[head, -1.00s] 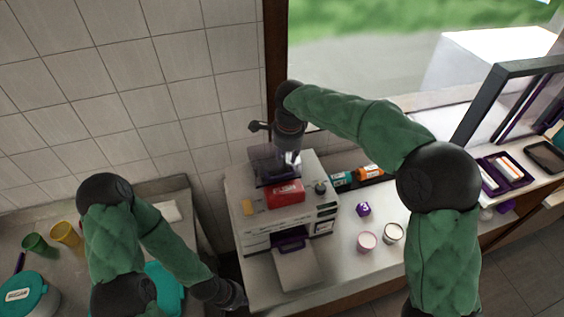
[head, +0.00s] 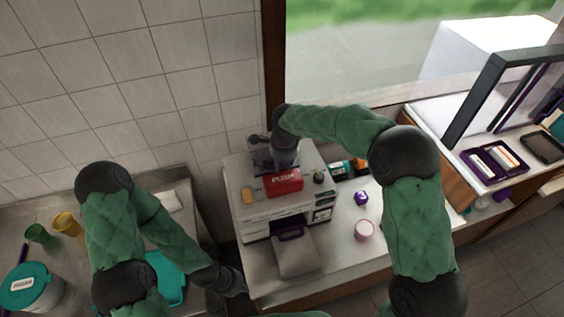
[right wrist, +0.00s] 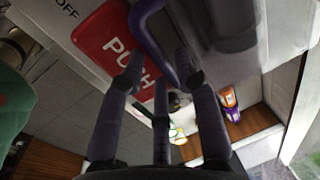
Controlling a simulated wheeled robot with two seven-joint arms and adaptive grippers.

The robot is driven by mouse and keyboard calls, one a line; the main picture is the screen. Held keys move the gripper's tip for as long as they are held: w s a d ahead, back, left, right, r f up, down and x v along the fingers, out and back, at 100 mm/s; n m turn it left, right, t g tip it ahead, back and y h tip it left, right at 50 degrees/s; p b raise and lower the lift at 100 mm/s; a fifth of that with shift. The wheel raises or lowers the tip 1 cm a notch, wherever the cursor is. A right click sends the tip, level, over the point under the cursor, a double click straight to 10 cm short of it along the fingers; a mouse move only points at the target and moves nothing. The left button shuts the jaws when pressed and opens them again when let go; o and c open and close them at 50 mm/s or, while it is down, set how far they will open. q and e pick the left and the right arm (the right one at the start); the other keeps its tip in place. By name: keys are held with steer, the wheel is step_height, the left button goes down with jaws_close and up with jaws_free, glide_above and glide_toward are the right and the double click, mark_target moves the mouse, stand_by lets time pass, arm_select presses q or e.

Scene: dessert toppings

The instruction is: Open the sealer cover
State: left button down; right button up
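The sealer (head: 285,210) is a white box-shaped machine on the counter with a red PUSH panel (head: 285,182) on top. A clear, purplish cover part (head: 261,150) shows at its back top, partly hidden by my right gripper. A purple part (head: 291,232) shows at its front opening. My right gripper (head: 284,158) is above the sealer's top, just behind the red panel. In the right wrist view its fingers (right wrist: 160,72) are spread near a curved purple handle (right wrist: 152,35) beside the red panel (right wrist: 112,45); contact is unclear. My left gripper (head: 235,284) is low, left of the sealer; its fingertips are unclear.
The left counter holds yellow (head: 66,224) and green (head: 37,233) cups and a teal-lidded tub (head: 28,284).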

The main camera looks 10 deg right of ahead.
jaws_close()
